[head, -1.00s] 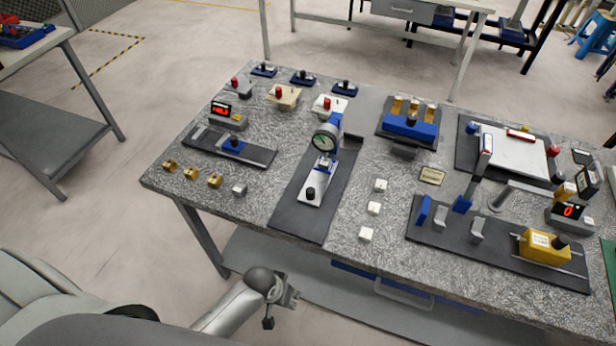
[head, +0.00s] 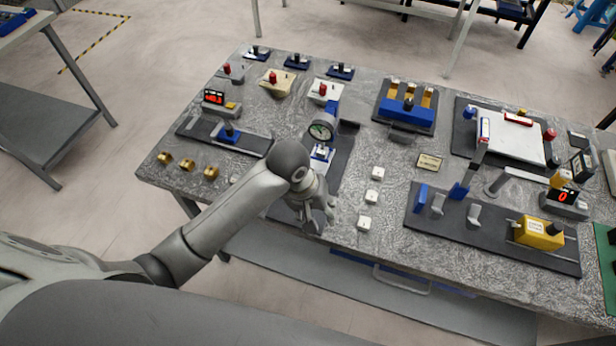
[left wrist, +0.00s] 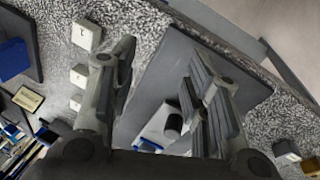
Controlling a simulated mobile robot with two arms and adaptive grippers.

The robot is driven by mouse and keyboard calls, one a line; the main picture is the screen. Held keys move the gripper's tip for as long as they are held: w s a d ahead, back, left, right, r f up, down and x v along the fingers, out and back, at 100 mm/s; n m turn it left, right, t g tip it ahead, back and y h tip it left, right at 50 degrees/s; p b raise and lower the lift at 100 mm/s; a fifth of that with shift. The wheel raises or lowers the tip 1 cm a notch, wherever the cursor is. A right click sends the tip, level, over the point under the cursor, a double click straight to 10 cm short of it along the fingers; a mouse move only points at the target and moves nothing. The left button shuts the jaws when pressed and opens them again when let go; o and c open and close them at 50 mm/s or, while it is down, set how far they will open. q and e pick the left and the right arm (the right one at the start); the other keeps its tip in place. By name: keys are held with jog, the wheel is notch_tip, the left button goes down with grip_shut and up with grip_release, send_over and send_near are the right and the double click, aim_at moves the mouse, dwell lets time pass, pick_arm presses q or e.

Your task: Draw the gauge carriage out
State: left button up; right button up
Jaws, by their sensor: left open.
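The dial gauge (head: 321,131) stands on a blue stand over a dark mat (head: 342,161) in the middle of the bench. The gauge carriage (head: 323,153) is a light plate with blue parts below the dial; my arm hides its near part. In the left wrist view the carriage's light plate (left wrist: 153,132) and black knob (left wrist: 173,124) show low between the fingers, partly covered by the right-hand finger. My left gripper (head: 319,216) is open and empty above the mat's near end; its spread fingers also show in the left wrist view (left wrist: 162,52). My right gripper is not in view.
Several white cubes (head: 372,198) lie right of the mat. Brass pieces (head: 188,164) and a slide with a blue block (head: 229,135) lie left. A fixture with a yellow block (head: 540,233) is at the right. The bench's front edge is just below my gripper.

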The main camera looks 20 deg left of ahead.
aim_at(316, 166)
pick_arm(q)
jog(key=w+a+r+n+g+y, duration=0.25)
jog(key=w+a+r+n, duration=0.3)
jog(key=w+r, duration=0.35)
jog(key=shift+n+t, duration=0.35)
jog(key=shift+t, duration=0.1)
jog(key=f, duration=0.3)
jog(key=f+p, duration=0.1)
jog(key=f, duration=0.3)
jog(key=f+p, duration=0.1)
jog(key=f, duration=0.3)
jog(key=shift+w+f, duration=0.2)
jog(key=shift+w, duration=0.05)
grip_shut()
